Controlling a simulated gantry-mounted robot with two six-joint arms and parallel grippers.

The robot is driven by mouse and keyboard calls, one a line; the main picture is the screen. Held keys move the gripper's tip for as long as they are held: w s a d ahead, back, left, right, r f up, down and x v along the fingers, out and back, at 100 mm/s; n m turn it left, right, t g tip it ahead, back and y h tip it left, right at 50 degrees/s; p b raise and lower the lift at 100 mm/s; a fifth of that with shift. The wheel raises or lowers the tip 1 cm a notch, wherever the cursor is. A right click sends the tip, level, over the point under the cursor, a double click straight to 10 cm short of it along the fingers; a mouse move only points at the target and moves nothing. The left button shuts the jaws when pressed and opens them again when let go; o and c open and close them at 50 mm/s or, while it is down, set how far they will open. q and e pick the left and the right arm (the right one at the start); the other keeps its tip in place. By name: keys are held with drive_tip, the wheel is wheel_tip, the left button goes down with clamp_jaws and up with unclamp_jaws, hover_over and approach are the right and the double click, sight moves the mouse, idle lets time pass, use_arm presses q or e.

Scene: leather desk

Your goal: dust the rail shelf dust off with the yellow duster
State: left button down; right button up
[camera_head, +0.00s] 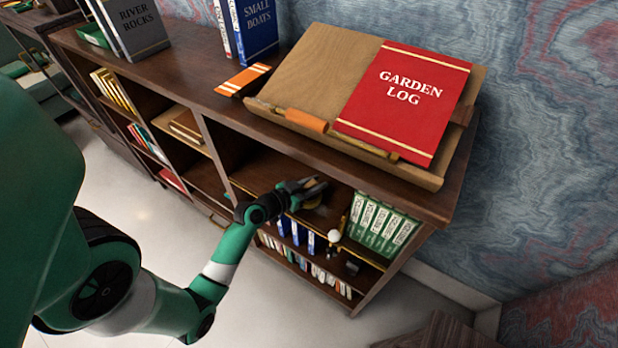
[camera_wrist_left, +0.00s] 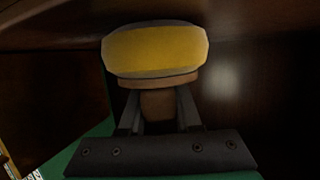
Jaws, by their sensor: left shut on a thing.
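My left gripper (camera_head: 306,188) reaches into the upper right compartment of the wooden bookcase. It is shut on the yellow duster, which shows in the left wrist view (camera_wrist_left: 155,50) as a rounded yellow head on a brown handle between the two fingers. In the head view the duster is small and mostly hidden by the gripper. The shelf with a brass rail (camera_head: 364,256) holds green-and-white books at its right end. I cannot make out dust on it, and I cannot tell if the duster touches a surface. My right gripper is not in view.
Green-and-white books (camera_head: 382,226) stand right of the gripper. A small white round object (camera_head: 334,236) is close below it. The bookcase top overhangs the compartment and carries a wooden stand (camera_head: 330,75) with a red Garden Log book (camera_head: 405,100). Blue books (camera_head: 298,232) stand lower.

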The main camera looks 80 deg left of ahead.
use_arm(q)
drive_tip(key=shift+w+d, duration=0.25)
drive_tip(key=shift+d, duration=0.05)
drive_tip(key=shift+w+d+p, duration=0.75)
drive_tip(key=shift+w, duration=0.05)
drive_tip(key=shift+w+d+f+p, duration=0.1)
drive_tip(key=shift+w+d+p, duration=0.2)
drive_tip(key=shift+w+d, duration=0.15)
drive_tip(key=shift+f, duration=0.1)
drive_tip(key=w+d+p, duration=0.2)
drive_tip(key=p, duration=0.1)
drive_tip(key=shift+r, duration=0.25)
drive_tip(key=shift+w+d+p, duration=0.2)
drive_tip(key=shift+d+p, duration=0.1)
drive_tip(key=shift+p, duration=0.05)
drive_tip(key=shift+d+f, duration=0.1)
drive_tip(key=shift+f, duration=0.1)
